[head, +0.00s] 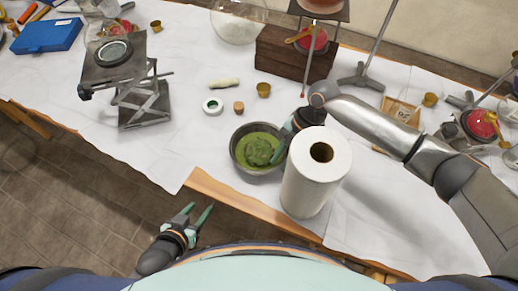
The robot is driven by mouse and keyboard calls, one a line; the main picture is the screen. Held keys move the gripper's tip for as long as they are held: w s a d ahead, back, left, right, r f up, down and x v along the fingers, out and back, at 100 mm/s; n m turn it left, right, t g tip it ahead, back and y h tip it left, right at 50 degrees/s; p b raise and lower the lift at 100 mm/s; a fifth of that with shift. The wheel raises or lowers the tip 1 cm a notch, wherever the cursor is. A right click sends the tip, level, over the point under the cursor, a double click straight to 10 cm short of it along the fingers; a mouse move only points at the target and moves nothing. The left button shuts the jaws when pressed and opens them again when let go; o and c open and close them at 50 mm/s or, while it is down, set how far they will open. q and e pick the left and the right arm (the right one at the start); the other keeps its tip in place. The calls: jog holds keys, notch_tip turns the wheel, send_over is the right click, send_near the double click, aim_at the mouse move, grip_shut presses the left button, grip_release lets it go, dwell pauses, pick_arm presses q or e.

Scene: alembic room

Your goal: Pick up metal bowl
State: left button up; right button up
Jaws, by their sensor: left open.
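The metal bowl (238,136) stands upright on the white-covered table, near its front edge, with a green mass (258,149) inside. My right gripper (283,146) is at the bowl's right rim, its fingers pointing down toward the bowl. I cannot tell whether its fingers are closed on the rim, because the wrist and the paper roll partly hide them. My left gripper (196,216) is open and empty, over the floor in front of the table and apart from the bowl.
A white paper roll (305,190) stands upright close to the bowl's right side. Behind the bowl are a white tape ring (212,105), a cork (239,107) and a small brass cup (263,89). A lab jack (143,100) stands left. The table between jack and bowl is clear.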

grip_shut()
dwell(1.4)
